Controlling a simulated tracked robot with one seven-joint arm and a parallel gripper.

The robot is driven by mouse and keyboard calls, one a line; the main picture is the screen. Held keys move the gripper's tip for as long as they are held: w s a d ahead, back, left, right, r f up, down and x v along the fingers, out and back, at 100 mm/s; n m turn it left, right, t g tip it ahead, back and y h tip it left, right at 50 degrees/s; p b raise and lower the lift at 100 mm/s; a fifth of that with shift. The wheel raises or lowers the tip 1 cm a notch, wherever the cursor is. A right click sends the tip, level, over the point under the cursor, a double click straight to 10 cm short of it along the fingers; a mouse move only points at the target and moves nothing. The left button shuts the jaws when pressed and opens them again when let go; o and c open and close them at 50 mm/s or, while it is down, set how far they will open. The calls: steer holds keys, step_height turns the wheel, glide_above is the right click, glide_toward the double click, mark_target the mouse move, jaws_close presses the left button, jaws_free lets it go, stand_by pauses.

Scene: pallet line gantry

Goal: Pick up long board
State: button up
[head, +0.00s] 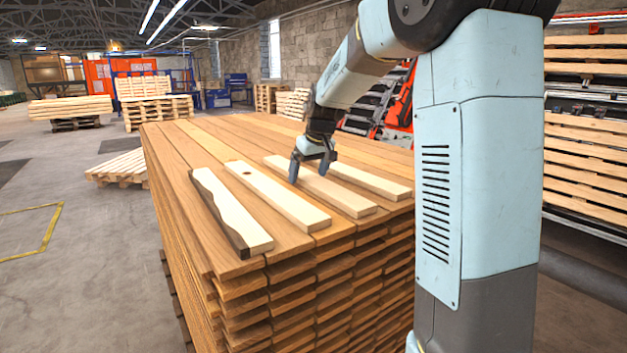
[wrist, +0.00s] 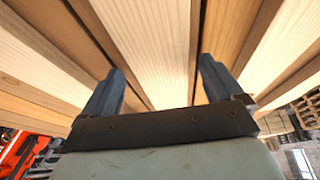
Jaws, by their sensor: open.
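Several pale loose boards lie side by side on a tall stack of browner planks. From the left in the head view they are a board with a dark bark edge (head: 230,207), a board with a knot (head: 278,195), a plain board (head: 340,195) and another plain board (head: 372,181). I cannot tell for sure which is the long board. My gripper (head: 311,174) is open, pointing down at the third board. In the wrist view, a pale board (wrist: 155,40) runs between the open fingers (wrist: 160,68). Nothing is held; I cannot tell whether the fingertips touch the board.
The plank stack (head: 225,258) has uneven layered ends at the front. Pallets stand on the floor at left (head: 120,166) and on racking at right (head: 583,150). Red and grey equipment (head: 385,105) stands behind the stack. The floor at left (head: 80,290) is mostly clear.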

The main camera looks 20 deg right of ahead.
steer(key=shift+w+f, duration=0.1)
steer(key=shift+f, duration=0.1)
steer(key=shift+c, duration=0.3)
steer(key=c, duration=1.2)
steer(key=shift+c, duration=0.4)
steer(key=shift+r, duration=0.15)
